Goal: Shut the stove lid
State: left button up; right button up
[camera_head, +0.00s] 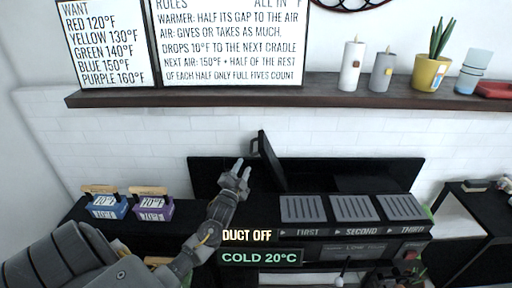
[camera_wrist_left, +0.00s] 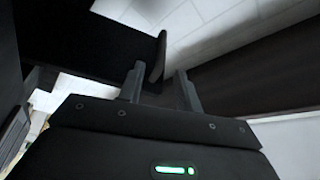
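The stove lid (camera_head: 271,163) is a black panel standing tilted up from the black stove top, with a small dark handle (camera_head: 255,146) on its left side. My left gripper (camera_head: 243,167) is just left of the lid, below the handle, with its two fingers spread apart and nothing held. In the left wrist view my left gripper (camera_wrist_left: 160,70) shows both fingers apart, and the dark handle (camera_wrist_left: 158,57) lies at or just past the fingertips; I cannot tell if they touch. I cannot make out my right gripper.
Three grey ribbed cradles (camera_head: 352,208) labelled first, second and third line the stove's front right. A blue block (camera_head: 107,207) and a purple block (camera_head: 152,209) with wooden handles stand at left. A dark shelf (camera_head: 300,93) with candles and plant runs above.

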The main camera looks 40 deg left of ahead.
aim_at(251, 147)
pick_arm(q)
jog(key=b+x, duration=0.5)
jog(key=x, duration=0.5)
jog(key=shift+w+a+b, duration=0.2)
jog(key=shift+a+b, duration=0.05)
jog(key=shift+b, duration=0.05)
jog(key=shift+r, duration=0.1)
grip_shut()
